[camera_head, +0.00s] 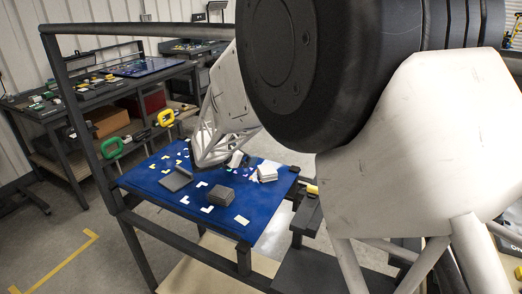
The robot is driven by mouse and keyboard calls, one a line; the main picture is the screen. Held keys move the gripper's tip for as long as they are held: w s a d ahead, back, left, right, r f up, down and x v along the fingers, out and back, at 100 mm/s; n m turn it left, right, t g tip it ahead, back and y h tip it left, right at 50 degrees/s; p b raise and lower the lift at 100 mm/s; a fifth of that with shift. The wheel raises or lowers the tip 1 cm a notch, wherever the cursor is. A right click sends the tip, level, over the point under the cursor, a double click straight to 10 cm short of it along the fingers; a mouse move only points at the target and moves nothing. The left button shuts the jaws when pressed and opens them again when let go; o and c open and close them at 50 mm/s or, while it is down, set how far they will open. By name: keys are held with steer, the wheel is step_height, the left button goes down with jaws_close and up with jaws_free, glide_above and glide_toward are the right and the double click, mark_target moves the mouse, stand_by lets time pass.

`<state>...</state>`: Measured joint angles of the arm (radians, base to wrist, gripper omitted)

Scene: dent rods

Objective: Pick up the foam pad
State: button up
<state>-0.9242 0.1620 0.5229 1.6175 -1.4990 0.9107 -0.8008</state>
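A grey block that looks like a stack of pads (219,196) sits on the blue table mat (232,227) near its middle front. A thin dark grey flat piece (175,180) lies to its left. A pale stack (266,173) stands at the right side of the mat. I cannot tell for certain which of these is the foam pad. The end of my arm, with my gripper (236,159), is low over the back of the mat, behind the grey block. It appears apart from the block. Its fingers are too small and hidden to read.
White L-shaped marks and small pieces are spread over the mat. A cluttered workbench (70,98) is behind. My large arm links hide much of the right.

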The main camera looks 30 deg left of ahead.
steer(key=a+f+n, duration=0.1)
steer(key=a, duration=0.2)
steer(key=a+f+n, duration=0.1)
steer(key=a+f, duration=0.1)
steer(key=a+f+n+t+y, duration=0.1)
steer(key=a+f, duration=0.1)
steer(key=a, duration=0.1)
steer(key=shift+s+a, duration=0.15)
steer(key=shift+a, duration=0.15)
steer(key=shift+x, duration=1.3)
steer(key=shift+x, duration=2.6)
steer(key=shift+a+r, duration=0.1)
steer(key=shift+c, duration=0.4)
steer(key=c, duration=0.9)
